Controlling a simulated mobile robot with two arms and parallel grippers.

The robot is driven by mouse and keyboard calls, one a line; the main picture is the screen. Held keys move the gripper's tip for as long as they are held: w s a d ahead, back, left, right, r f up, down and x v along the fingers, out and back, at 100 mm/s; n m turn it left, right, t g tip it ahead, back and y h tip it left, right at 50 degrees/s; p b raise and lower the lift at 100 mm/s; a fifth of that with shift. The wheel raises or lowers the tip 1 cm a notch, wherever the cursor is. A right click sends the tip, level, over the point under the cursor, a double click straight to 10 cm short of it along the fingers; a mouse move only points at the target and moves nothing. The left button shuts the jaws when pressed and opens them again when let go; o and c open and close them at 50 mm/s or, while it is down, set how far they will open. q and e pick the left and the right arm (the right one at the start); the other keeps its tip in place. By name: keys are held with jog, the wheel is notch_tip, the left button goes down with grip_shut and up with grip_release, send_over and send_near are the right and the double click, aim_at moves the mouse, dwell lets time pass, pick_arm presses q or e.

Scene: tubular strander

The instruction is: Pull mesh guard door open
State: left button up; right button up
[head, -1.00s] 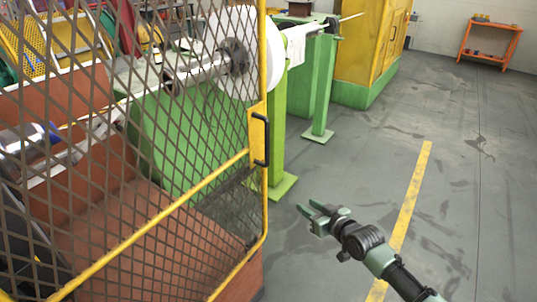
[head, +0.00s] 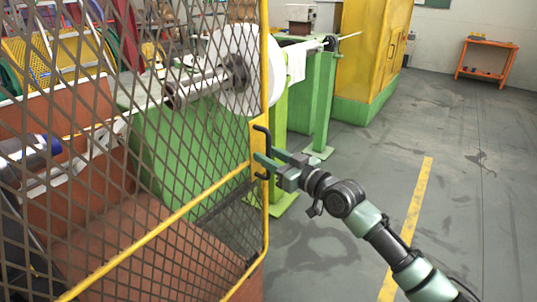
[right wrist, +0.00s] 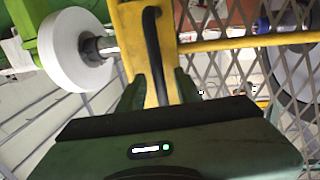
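The mesh guard door (head: 157,236) has a yellow frame and dark diamond mesh, and fills the left of the head view. Its black bar handle (head: 262,134) stands on a yellow plate at the door's right edge. My right gripper (head: 266,161) is at the handle, its fingers apart. In the right wrist view the handle (right wrist: 152,40) runs down between the two fingers of the right gripper (right wrist: 160,83), and I see no firm clamping on it. The palm hides the handle's lower end in that view. My left gripper is not in view.
Behind the mesh are green machine parts and a white reel (head: 250,75). Green posts (head: 318,105) stand just beyond the door edge. A yellow cabinet (head: 370,50) and an orange table (head: 487,58) are farther back. The grey floor at right is clear, with a yellow line (head: 413,210).

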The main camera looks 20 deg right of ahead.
grip_shut()
dwell(1.5)
